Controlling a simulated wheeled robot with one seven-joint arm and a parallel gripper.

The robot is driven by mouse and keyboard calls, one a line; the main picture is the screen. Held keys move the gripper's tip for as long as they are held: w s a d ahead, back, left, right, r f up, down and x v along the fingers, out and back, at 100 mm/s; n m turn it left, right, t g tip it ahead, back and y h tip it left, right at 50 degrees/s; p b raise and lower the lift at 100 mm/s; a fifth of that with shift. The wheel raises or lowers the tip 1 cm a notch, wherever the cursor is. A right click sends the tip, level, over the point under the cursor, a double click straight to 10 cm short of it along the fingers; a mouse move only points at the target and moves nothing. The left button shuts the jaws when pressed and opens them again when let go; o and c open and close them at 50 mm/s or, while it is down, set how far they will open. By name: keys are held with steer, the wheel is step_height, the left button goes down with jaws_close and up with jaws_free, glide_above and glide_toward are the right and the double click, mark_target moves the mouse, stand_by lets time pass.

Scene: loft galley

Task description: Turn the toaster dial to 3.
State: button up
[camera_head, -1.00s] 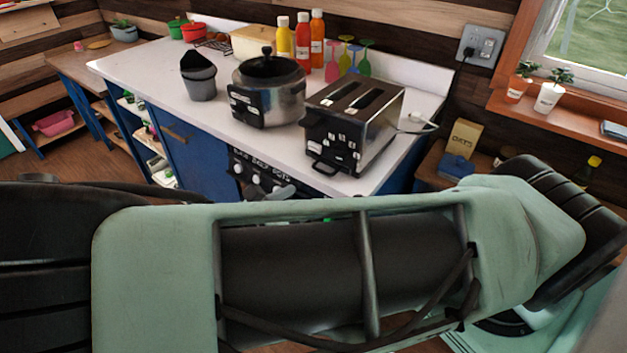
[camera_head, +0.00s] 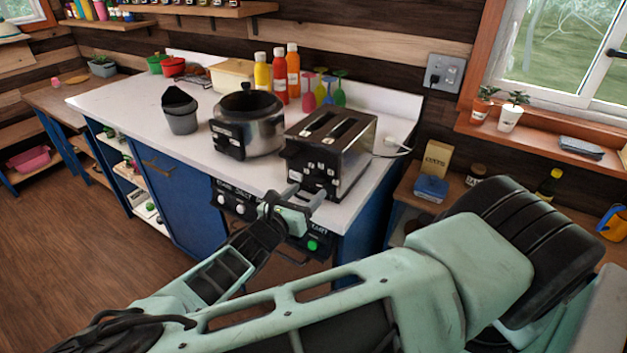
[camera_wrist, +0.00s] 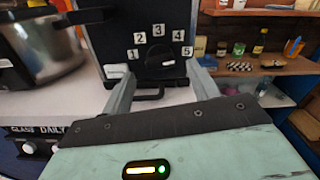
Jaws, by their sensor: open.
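The toaster (camera_head: 352,165) is black and silver with two slots on top, standing on the white counter near its right end. Its black front face (camera_wrist: 118,22) fills the upper middle of the wrist view, with white number tags 1 to 5 in an arc. The dark dial (camera_wrist: 158,52) sits inside this arc and carries a small white mark low on it; which number it points to is unclear. My gripper (camera_head: 306,198) is open and empty in front of the toaster's face. In the wrist view my gripper's (camera_wrist: 162,88) fingers stand either side below the dial, apart from it.
A silver and black cooker (camera_head: 262,130) stands close left of the toaster. Bottles (camera_head: 279,76) and coloured glasses (camera_head: 325,92) stand behind. Oven knobs (camera_head: 231,202) line the blue front below the counter edge. A wooden shelf unit (camera_wrist: 250,80) is at the right.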

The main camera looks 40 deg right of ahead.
mark_target(315, 184)
steer(key=shift+p+x, duration=0.5)
steer(key=shift+x, duration=1.7)
steer(key=c, duration=1)
